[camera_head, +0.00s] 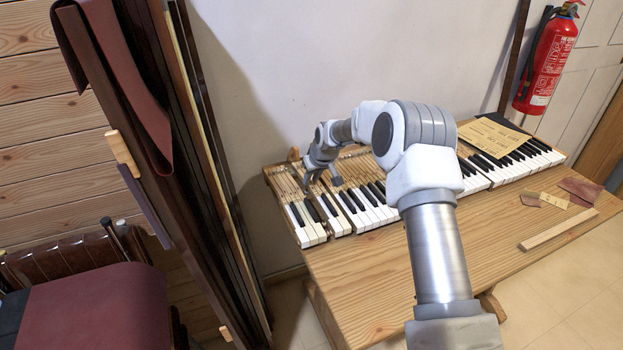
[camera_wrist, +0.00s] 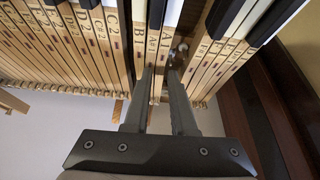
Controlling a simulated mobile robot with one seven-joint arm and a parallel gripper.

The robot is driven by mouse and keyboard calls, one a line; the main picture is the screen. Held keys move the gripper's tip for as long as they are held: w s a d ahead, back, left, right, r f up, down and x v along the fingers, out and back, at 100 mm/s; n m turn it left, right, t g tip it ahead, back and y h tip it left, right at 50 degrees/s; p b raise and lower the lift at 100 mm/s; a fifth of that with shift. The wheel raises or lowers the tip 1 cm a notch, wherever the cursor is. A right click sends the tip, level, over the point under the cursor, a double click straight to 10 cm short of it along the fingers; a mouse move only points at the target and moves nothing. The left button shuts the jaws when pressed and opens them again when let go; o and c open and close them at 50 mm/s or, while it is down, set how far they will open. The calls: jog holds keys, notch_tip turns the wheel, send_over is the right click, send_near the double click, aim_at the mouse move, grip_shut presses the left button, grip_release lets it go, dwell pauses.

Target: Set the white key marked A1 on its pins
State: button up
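My gripper (camera_wrist: 163,72) is low over the wooden key bodies, its two fingers visibly apart. In the head view my gripper (camera_head: 322,181) also shows a clear gap between its fingers.
Neighbouring lettered key bodies (camera_wrist: 97,35) lie close on both sides. The keyboard (camera_head: 283,178) rests on a wooden table (camera_head: 345,285). A paper sheet (camera_head: 492,135), a wooden strip (camera_head: 558,230) and scraps lie at the right. A wall stands behind.

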jog(key=shift+r+p, duration=0.35)
jog(key=shift+r, duration=0.65)
jog(key=o, duration=0.6)
jog(key=shift+c, duration=0.2)
jog(key=shift+r+p, duration=1.15)
jog(key=shift+r, duration=1.35)
